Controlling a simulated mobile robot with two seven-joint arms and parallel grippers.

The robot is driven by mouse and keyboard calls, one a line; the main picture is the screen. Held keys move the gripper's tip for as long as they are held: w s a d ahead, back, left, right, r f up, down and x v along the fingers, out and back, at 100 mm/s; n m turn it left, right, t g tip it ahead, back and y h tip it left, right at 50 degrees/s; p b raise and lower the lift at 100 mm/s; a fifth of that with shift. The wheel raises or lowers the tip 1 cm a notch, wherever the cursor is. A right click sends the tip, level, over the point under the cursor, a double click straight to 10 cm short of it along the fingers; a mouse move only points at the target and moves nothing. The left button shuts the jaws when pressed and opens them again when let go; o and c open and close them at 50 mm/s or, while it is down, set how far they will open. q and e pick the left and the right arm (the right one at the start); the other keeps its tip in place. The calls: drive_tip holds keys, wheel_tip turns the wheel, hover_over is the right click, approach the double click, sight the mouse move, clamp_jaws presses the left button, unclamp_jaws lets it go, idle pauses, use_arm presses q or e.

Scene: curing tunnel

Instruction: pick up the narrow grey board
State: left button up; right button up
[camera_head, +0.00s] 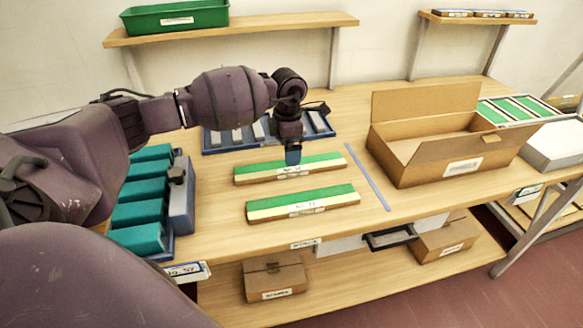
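Several narrow grey boards (237,136) stand in a blue tray (212,150) at the back of the workbench, partly hidden behind my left arm. I cannot tell which one the task means. My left gripper (292,160) points down just in front of the tray, over the rear green-topped wooden holder (255,172). Something blue-grey shows at its tip; I cannot tell whether it is a finger or a held piece, nor whether the gripper is open. My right gripper is not in view.
A second green-topped holder (303,203) lies in front. A thin blue-grey strip (367,178) lies to its right, before an open cardboard box (426,150). Teal blocks (139,213) sit at left. A shelf with a green bin (175,17) is above. The front right bench is clear.

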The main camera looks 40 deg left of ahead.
sight(291, 168)
use_arm(q)
drive_tip(key=shift+w+d+f, duration=0.1)
drive_tip(key=shift+f, duration=1.4)
drive_tip(key=shift+w+d+f, duration=0.1)
drive_tip(key=shift+f, duration=1.35)
drive_tip(key=shift+r, duration=0.1)
drive_tip(key=shift+c, duration=0.4)
drive_tip(key=c, duration=1)
